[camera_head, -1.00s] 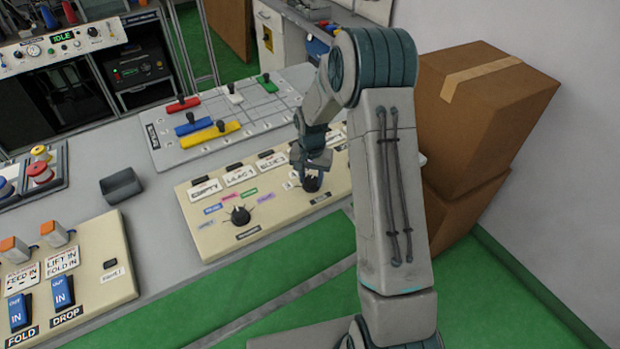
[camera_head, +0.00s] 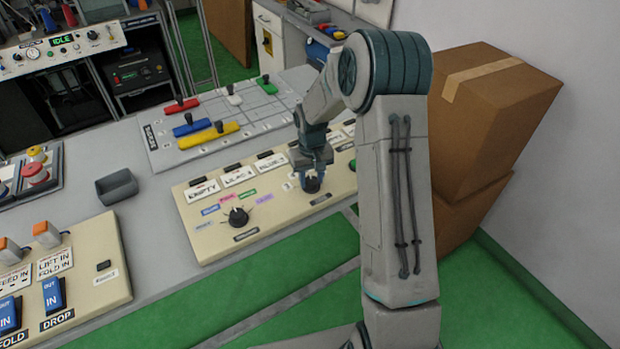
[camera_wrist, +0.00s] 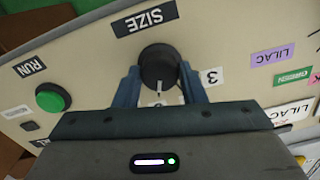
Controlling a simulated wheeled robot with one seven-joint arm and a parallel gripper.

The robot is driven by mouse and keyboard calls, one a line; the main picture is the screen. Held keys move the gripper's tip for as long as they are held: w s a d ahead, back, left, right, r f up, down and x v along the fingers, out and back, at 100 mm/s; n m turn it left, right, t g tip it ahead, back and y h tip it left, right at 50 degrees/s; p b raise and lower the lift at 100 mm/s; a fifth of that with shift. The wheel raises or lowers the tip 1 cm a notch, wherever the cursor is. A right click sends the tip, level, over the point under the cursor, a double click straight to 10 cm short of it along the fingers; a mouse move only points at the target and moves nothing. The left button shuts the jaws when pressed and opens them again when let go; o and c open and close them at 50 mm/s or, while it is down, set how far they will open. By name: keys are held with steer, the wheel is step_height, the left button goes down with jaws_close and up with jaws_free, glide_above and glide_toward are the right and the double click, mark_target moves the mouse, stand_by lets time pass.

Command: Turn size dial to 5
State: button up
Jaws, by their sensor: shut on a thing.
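The size dial is a black round knob (camera_wrist: 159,66) below the SIZE label (camera_wrist: 146,20) in the wrist view, with a white pointer mark facing my gripper. My gripper (camera_wrist: 160,82) has one finger on each side of the knob and is shut on it. A "3" label (camera_wrist: 211,76) sits to the right of the knob; other size numbers are hidden by my fingers and palm. In the head view my gripper (camera_head: 312,172) reaches down onto the dial on the beige panel (camera_head: 215,250), and the dial is mostly covered.
A second black dial (camera_head: 238,216) with coloured labels stands left on the same panel. A green RUN button (camera_wrist: 53,98) is on the other side of the size dial. A board with coloured handles (camera_head: 240,130) lies behind. Cardboard boxes (camera_head: 490,120) stand at right.

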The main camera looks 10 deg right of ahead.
mark_target(311, 180)
stand_by(0.4)
steer(key=o, duration=1)
steer(key=shift+r, duration=0.15)
step_height(311, 180, up, 14)
steer(key=b, duration=0.1)
steer(key=shift+f, duration=0.2)
